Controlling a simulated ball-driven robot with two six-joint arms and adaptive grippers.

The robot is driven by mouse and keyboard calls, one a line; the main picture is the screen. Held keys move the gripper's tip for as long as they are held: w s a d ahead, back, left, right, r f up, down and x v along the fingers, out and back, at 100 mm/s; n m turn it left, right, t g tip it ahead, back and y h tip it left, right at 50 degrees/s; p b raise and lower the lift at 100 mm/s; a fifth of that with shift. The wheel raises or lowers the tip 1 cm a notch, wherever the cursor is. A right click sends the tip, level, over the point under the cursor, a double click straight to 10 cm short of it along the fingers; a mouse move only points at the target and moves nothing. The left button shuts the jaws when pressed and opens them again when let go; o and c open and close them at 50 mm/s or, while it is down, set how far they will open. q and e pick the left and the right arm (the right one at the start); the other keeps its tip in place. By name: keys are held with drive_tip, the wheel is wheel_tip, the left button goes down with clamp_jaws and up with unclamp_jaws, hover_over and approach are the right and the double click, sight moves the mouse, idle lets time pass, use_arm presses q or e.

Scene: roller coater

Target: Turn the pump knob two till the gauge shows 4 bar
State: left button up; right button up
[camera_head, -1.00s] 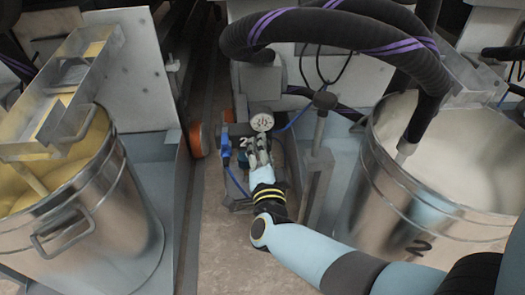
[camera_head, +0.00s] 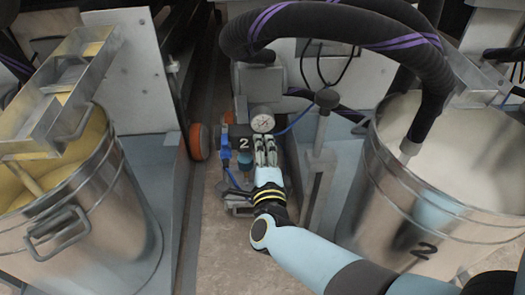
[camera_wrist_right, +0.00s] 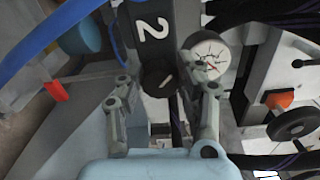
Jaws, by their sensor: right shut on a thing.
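The pump knob two is a black knob (camera_wrist_right: 159,77) with a white pointer mark, below a dark block labelled "2" (camera_wrist_right: 151,28) in the right wrist view. My right gripper (camera_wrist_right: 161,88) has its fingers on either side of the knob and is shut on it. In the head view the right gripper (camera_head: 265,142) reaches the block labelled "2" (camera_head: 244,143) and hides the knob. The round white gauge (camera_head: 262,123) sits just above the fingers. It also shows in the right wrist view (camera_wrist_right: 206,55), too small to read. My left gripper is not in view.
A steel drum of white liquid (camera_head: 430,225) marked 2 stands right; a drum of yellow liquid (camera_head: 95,225) stands left. A black hose (camera_head: 330,25) arches above the pump. A blue tube (camera_head: 226,150) runs beside the block. A grey post with a black knob (camera_head: 326,99) stands close right.

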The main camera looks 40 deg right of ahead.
drive_tip(key=shift+s+f, duration=0.1)
drive_tip(key=shift+f, duration=0.05)
drive_tip(key=o, duration=1.1)
drive_tip(key=shift+o, duration=0.2)
drive_tip(key=shift+r, duration=0.2)
